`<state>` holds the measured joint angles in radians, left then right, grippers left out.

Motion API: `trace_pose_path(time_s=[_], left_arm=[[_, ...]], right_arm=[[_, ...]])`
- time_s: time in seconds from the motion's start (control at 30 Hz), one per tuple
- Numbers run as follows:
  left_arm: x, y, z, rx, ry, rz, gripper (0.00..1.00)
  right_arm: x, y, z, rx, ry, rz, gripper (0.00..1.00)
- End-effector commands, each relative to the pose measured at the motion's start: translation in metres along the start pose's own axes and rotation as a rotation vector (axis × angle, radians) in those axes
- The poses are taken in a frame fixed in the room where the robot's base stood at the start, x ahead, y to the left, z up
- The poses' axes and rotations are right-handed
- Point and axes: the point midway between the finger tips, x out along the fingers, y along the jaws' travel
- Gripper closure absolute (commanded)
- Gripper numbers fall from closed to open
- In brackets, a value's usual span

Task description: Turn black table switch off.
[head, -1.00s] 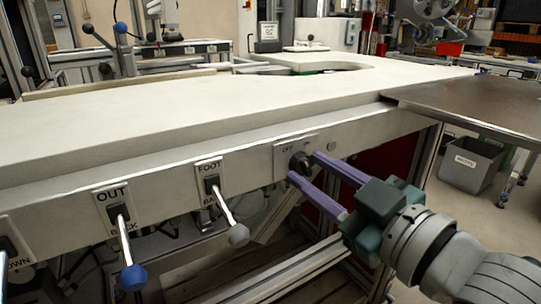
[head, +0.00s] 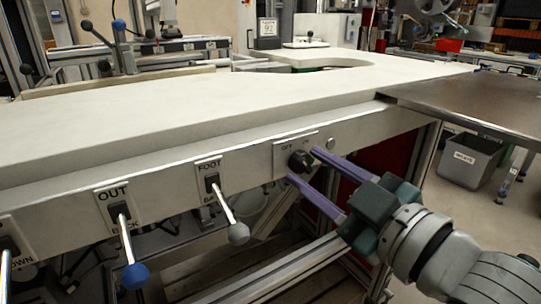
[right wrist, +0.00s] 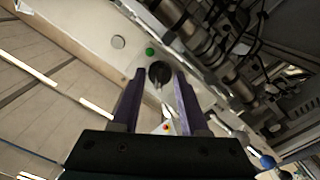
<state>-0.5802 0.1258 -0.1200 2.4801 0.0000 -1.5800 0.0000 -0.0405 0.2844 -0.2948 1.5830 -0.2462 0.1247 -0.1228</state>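The black table switch is a round black knob (head: 300,160) on a pale plate with OFF lettering, on the front rail of the white table. My right gripper (head: 305,166) has two purple fingers, spread open, with tips close to the knob, one above right and one below left. In the right wrist view the knob (right wrist: 160,72) shows between and beyond the fingertips (right wrist: 159,75), with a gap on each side. A green dot (right wrist: 150,51) sits beside it. I cannot tell exactly which way the knob points. My left gripper is not in view.
Levers marked FOOT (head: 227,208) and OUT (head: 127,250) stick out of the rail left of the knob. The white table top (head: 200,105) is bare. A dark metal table (head: 480,105) adjoins at the right. A grey bin (head: 470,160) stands on the floor.

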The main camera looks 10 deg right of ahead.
Motion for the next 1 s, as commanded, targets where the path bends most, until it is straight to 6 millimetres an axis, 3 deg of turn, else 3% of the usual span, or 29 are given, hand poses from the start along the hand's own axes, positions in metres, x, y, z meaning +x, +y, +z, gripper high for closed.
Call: trace_pose_path(time_s=[0.03,0.2,0.53,1.0], left_arm=[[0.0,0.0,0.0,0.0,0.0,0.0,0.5],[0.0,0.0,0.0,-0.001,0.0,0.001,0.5],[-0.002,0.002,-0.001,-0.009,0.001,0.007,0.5],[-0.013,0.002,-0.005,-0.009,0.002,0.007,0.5]], right_arm=[[0.0,0.0,0.0,0.0,0.0,0.0,0.49],[0.0,0.0,0.0,0.001,0.0,0.0,0.3],[-0.005,0.0,0.0,0.001,-0.001,0.0,0.3],[-0.085,0.0,0.0,0.002,-0.003,-0.002,0.3]])
